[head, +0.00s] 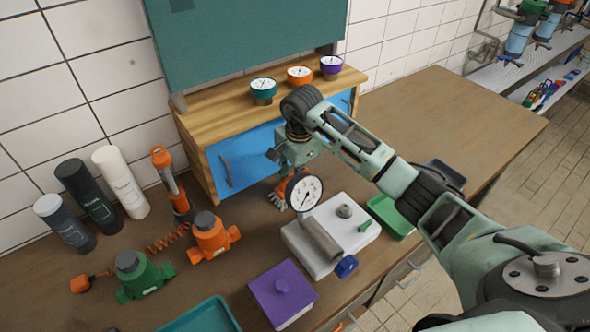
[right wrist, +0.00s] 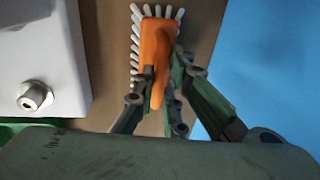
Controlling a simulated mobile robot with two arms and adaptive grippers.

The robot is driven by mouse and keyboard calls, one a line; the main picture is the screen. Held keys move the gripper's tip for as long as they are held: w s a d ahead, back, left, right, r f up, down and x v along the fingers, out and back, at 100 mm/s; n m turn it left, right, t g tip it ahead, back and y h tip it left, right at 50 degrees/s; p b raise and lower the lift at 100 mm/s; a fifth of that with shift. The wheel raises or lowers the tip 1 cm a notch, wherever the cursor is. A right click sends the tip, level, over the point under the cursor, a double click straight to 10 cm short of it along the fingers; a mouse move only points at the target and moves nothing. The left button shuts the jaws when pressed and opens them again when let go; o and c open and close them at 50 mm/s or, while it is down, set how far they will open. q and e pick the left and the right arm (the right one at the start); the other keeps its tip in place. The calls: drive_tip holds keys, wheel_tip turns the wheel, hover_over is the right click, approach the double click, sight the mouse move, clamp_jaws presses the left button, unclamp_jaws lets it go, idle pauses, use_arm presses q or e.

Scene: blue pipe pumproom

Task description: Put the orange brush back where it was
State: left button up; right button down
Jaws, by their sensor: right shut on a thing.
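The orange brush (right wrist: 156,52) with white bristles is between the fingers of my right gripper (right wrist: 163,88), which is shut on its orange handle in the right wrist view. In the head view the brush (head: 281,190) is low over the brown workbench, just in front of the blue-doored wooden cabinet, partly hidden by the arm and by a white dial gauge. I cannot tell whether its bristles touch the bench. My right gripper (head: 284,168) comes down onto it from above. My left gripper is not in view.
The dial gauge (head: 304,192) is close beside the brush. A white block with a grey cylinder (head: 318,238) lies nearer. The cabinet (head: 255,152) stands behind. Orange (head: 212,238) and green (head: 143,275) valve bodies are to the left. The bench's right part (head: 440,115) is clear.

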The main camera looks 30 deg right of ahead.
drive_tip(key=shift+f, duration=0.15)
drive_tip(key=c, duration=2)
unclamp_jaws()
drive_tip(key=shift+o, duration=0.9)
drive_tip(key=shift+r, duration=0.2)
wheel_tip(320, 180, up, 12)
drive_tip(key=s+b, duration=0.1)
drive_tip(key=b, duration=0.2)
drive_tip(key=shift+s, duration=0.4)
